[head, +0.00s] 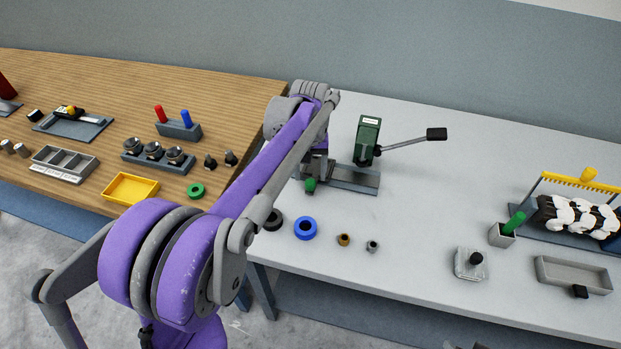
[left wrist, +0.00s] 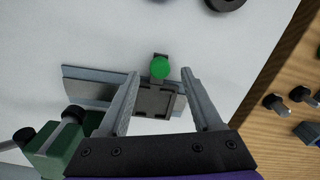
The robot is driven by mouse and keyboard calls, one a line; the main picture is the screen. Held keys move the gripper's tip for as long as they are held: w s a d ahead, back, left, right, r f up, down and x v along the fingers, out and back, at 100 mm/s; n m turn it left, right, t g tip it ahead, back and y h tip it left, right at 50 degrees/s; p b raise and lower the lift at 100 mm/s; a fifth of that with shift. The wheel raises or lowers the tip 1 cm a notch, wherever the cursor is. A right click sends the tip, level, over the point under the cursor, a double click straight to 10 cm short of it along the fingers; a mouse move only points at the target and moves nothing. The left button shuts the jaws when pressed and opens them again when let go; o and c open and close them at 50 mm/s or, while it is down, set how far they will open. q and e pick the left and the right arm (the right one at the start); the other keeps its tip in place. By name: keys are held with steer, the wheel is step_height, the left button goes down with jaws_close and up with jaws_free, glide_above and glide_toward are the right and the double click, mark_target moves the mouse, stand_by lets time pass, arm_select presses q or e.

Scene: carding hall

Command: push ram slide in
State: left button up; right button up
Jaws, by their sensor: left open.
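The ram slide (left wrist: 155,101) is a dark grey plate with a green knob (left wrist: 160,67) at its outer end, on the grey base (left wrist: 82,82) of a green press. In the head view the press (head: 368,140) stands on the white table, with a lever reaching right. The green knob (head: 310,185) shows at the left end of the base (head: 355,181). My left gripper (left wrist: 160,74) is open, with its fingers on either side of the slide and knob in the wrist view. In the head view my arm partly hides the slide. I cannot tell whether the fingers touch it.
A blue ring (head: 305,228), a dark ring (head: 272,219) and two small bushings (head: 343,240) lie in front of the press. A wooden table (head: 240,100) with trays and parts adjoins at left.

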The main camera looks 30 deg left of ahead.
arm_select(q)
steer(key=shift+f, duration=1.4)
jaws_close()
stand_by(0.4)
